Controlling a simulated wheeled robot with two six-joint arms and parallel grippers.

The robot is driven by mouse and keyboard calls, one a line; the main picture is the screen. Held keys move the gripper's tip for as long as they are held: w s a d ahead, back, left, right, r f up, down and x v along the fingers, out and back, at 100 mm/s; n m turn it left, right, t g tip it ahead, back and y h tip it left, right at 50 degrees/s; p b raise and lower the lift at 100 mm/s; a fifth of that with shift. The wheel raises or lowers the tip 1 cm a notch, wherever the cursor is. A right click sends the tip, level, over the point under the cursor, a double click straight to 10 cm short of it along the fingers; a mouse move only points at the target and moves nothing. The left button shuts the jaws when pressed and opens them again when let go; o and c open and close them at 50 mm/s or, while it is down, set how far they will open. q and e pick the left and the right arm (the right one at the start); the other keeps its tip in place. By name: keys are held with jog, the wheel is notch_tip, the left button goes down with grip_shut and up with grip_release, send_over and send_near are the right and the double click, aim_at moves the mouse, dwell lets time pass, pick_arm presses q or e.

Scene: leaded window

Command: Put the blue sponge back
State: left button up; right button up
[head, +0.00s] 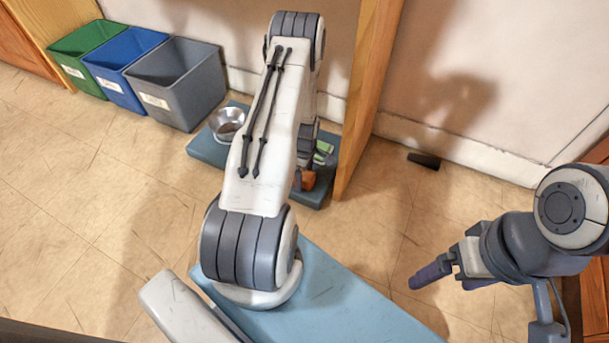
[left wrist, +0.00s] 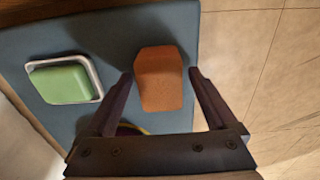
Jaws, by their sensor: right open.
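I see no blue sponge in either view. In the left wrist view an orange block (left wrist: 160,78), perhaps a sponge, lies on a blue mat (left wrist: 100,30). My left gripper (left wrist: 160,74) is open, with a finger on each side of the block and small gaps showing. A green block (left wrist: 60,84) sits in a white-rimmed dish to the left. In the head view my left arm hides most of the gripper; the orange block (head: 308,180) shows beside it. My right gripper (head: 450,283) is open and empty over the floor at the right.
A metal bowl (head: 227,122) stands on the mat's left part. Green (head: 72,66), blue (head: 128,88) and grey (head: 170,100) bins stand along the wall. A wooden post (head: 368,100) rises at the mat's right edge. A dark item (head: 424,160) lies by the wall.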

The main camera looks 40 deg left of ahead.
aim_at(304, 174)
pick_arm(q)
notch_tip(304, 174, up, 12)
jog(key=p, duration=0.8)
jog(key=shift+d, duration=0.1)
notch_tip(304, 174, down, 12)
jog(key=b, duration=0.8)
notch_tip(304, 174, up, 4)
jog(key=p, duration=0.3)
jog(key=shift+r, duration=0.1)
